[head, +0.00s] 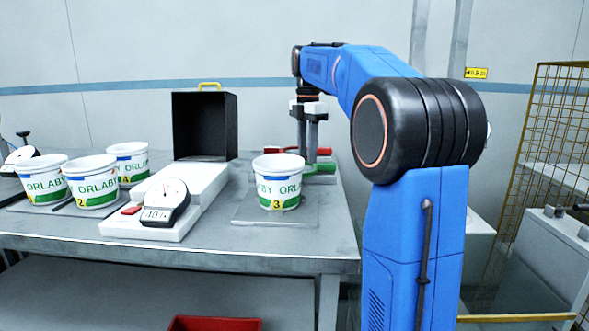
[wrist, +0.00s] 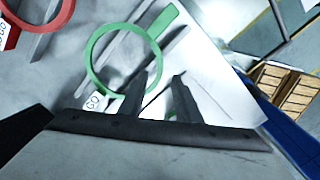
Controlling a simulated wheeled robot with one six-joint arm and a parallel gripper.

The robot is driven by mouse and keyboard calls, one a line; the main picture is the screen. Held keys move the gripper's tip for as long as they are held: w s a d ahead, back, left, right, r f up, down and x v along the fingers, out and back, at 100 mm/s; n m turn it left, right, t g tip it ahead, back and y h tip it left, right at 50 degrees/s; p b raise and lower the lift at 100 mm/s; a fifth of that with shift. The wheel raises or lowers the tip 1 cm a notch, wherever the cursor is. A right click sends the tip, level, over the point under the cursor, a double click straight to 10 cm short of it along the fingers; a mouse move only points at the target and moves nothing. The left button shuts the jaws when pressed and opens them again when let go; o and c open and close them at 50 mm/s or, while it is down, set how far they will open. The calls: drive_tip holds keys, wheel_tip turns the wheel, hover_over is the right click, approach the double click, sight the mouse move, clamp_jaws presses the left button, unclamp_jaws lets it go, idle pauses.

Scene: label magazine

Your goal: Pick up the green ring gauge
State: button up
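The green ring gauge (wrist: 91,62) lies flat in the wrist view, a round ring with a short handle toward the upper right and a small white label by its lower left. In the head view my gripper (head: 307,145) points down above the gauges.
A red ring gauge (wrist: 66,22) lies beside the green one; its red handle (head: 324,151) shows in the head view. A white tub marked 3 (head: 278,190) stands in front. A dial instrument (head: 165,205), black box (head: 204,125) and several tubs stand left.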

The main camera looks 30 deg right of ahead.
drive_tip(key=shift+a+f, duration=0.15)
drive_tip(key=shift+f, duration=2.2)
drive_tip(key=shift+c, duration=0.5)
clamp_jaws()
